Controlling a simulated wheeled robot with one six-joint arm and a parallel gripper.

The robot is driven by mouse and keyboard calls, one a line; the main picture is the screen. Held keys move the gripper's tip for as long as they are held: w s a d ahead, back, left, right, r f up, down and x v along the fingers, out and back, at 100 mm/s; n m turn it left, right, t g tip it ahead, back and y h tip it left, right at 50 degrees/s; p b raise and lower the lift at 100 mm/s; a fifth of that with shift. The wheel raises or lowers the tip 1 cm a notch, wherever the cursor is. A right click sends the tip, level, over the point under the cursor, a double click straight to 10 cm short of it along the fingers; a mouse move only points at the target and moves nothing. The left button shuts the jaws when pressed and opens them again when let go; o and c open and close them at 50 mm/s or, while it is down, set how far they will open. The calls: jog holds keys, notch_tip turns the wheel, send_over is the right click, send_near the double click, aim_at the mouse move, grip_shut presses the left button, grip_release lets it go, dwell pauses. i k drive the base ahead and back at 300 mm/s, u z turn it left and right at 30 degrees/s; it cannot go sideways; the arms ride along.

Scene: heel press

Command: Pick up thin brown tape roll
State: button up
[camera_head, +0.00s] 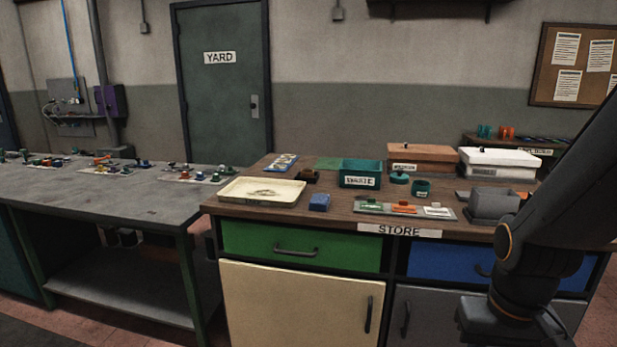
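I cannot pick out a thin brown tape roll for certain. A small dark brown object (307,176) sits on the store counter behind the cream tray, too small to tell its shape. My dark arm comes in from the right edge and runs down in front of the counter's right side. Its lower end leaves the picture at the bottom, and no gripper fingers show. The arm hides part of the counter's right end.
The wooden store counter (335,220) holds a cream tray (240,191), a blue block (320,202), a teal bin (347,174), teal round pieces (421,188), a grey box (493,204) and lidded boxes (424,153). A grey workbench (100,198) with small parts stands left.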

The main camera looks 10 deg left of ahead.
aim_at(307, 174)
jog(key=u, duration=0.45)
jog(key=k, duration=0.5)
jog(key=u, duration=1.45)
jog(key=i, duration=1.75)
jog(key=z, duration=1.2)
jog(key=i, duration=0.6)
jog(key=z, duration=0.7)
